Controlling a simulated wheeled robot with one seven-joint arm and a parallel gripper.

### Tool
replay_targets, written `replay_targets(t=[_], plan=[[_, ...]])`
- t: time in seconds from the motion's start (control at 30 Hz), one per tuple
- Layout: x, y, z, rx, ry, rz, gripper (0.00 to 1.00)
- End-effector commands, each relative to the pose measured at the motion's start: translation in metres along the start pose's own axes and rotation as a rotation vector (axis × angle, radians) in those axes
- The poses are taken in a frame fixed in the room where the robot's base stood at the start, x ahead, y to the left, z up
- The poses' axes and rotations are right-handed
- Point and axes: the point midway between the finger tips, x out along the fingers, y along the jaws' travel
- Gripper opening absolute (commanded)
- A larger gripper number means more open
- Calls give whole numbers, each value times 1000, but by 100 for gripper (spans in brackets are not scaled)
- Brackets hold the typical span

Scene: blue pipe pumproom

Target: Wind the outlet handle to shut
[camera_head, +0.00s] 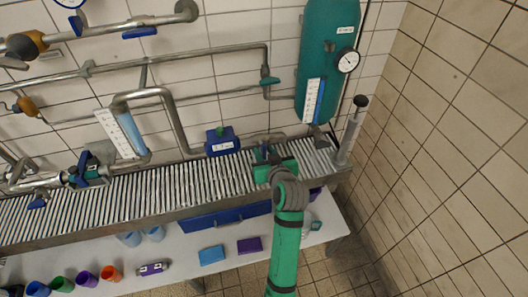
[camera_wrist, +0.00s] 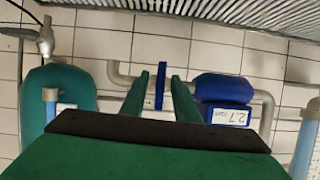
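A narrow blue handle (camera_wrist: 160,86) stands between the two green fingers of my gripper (camera_wrist: 160,90) in the wrist view. Gaps show on both sides of it, so the fingers look open around it or just in front of it; depth is hard to judge. No label shows that it is the outlet handle. In the head view my green gripper (camera_head: 264,158) is over the right end of the slatted shelf, beside a pipe, and largely hides the handle. A blue box with a display (camera_head: 221,142) sits left of it; the wrist view shows this box (camera_wrist: 222,100) reading about 2.7.
A teal tank (camera_head: 322,60) with a gauge (camera_head: 347,60) stands at the right, near a grey upright cylinder (camera_head: 350,132). Other pipes, blue levers (camera_head: 140,32) and a valve (camera_head: 88,170) lie left. Below the slatted shelf (camera_head: 140,195) a table holds coloured cups (camera_head: 62,284).

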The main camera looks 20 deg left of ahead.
Motion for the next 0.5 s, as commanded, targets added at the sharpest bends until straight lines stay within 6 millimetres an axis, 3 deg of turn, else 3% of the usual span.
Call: replay_targets(t=[0.5], plan=[[-84,-4,0,-3,1,-6,28]])
